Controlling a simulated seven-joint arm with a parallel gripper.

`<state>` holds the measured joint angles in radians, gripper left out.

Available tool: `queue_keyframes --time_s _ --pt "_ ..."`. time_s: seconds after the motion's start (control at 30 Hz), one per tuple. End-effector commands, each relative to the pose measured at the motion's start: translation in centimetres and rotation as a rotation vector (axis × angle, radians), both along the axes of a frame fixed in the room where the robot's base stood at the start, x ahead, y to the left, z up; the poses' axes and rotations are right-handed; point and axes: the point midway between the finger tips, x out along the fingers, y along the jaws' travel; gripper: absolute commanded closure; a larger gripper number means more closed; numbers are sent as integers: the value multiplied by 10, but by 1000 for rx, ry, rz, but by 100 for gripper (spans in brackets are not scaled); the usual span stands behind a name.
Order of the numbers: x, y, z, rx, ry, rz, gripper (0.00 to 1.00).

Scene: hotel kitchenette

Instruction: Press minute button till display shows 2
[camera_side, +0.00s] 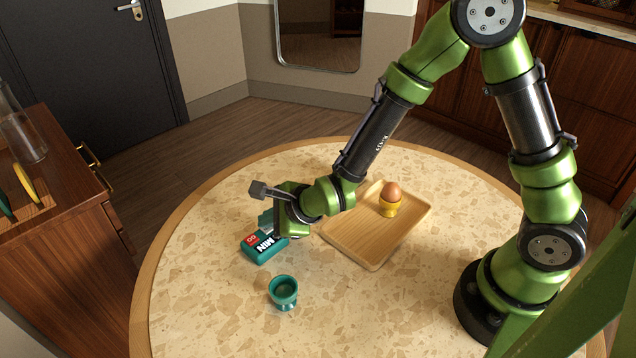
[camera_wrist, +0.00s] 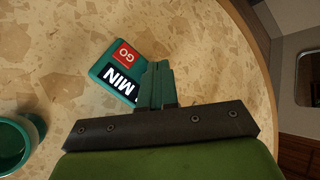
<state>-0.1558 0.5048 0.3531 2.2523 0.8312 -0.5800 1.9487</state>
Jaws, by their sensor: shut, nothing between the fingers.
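A teal timer (camera_side: 262,246) lies on the round table, with a red GO button (camera_side: 251,240) and a black MIN button (camera_side: 264,246). The wrist view shows the timer (camera_wrist: 104,72) with GO (camera_wrist: 124,54) and MIN (camera_wrist: 121,84). My gripper (camera_side: 264,220) is shut and empty at the timer's edge on the MIN side. In the wrist view, its teal fingers (camera_wrist: 157,72) cover part of the timer beside MIN. I cannot tell whether they touch it. No display digits are visible.
A teal egg cup (camera_side: 283,290) stands in front of the timer and at the left of the wrist view (camera_wrist: 36,127). A wooden tray (camera_side: 362,250) with a brown egg (camera_side: 391,191) in a yellow cup (camera_side: 390,208) stands to the right. The table's front left is clear.

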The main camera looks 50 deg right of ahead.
Motion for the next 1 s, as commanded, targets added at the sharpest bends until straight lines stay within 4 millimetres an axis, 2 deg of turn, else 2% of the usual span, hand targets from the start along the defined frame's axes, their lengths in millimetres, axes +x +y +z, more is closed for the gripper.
queue_keyframes --time_s 0.43,0.8,1.0 --pt "0 0 -2 0 0 0 100" --pt "0 0 13 -1 -2 1 100" --pt "0 0 14 -1 0 1 100"
